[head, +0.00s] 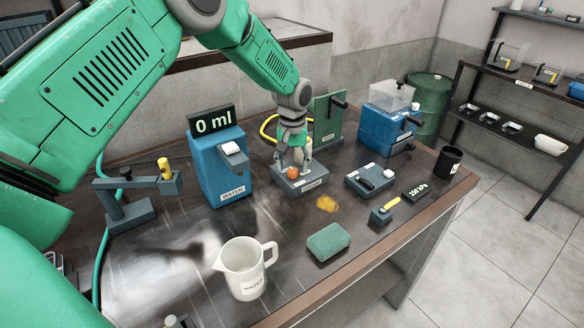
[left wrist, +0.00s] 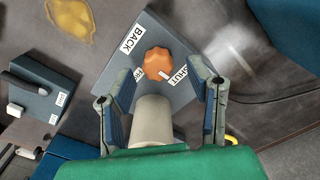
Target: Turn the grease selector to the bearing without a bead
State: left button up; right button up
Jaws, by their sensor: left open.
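The grease selector is an orange lobed knob (head: 293,171) on a grey block (head: 313,185). In the left wrist view the knob (left wrist: 158,64) has a white mark on its edge towards the SHUT label. I cannot make out the bearings or any grease bead. My right gripper is not in view.
A blue water dispenser (head: 219,170) reading 0 ml stands left of the selector. A green upright panel (head: 328,122) and blue machine (head: 389,125) stand behind. A jug (head: 244,270), green sponge (head: 328,241) and yellow smear (head: 327,203) are in front.

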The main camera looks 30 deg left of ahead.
pick_arm(q)
jog(key=shift+d+f, duration=0.35)
jog(key=shift+f, duration=0.45)
jog(key=shift+a, duration=0.25)
jog(key=shift+c, duration=0.8)
jog(key=shift+a+f, duration=0.1)
jog(key=shift+a, duration=0.15)
grip_shut()
jog(key=shift+d, duration=0.15)
jog(key=shift+d, duration=0.1)
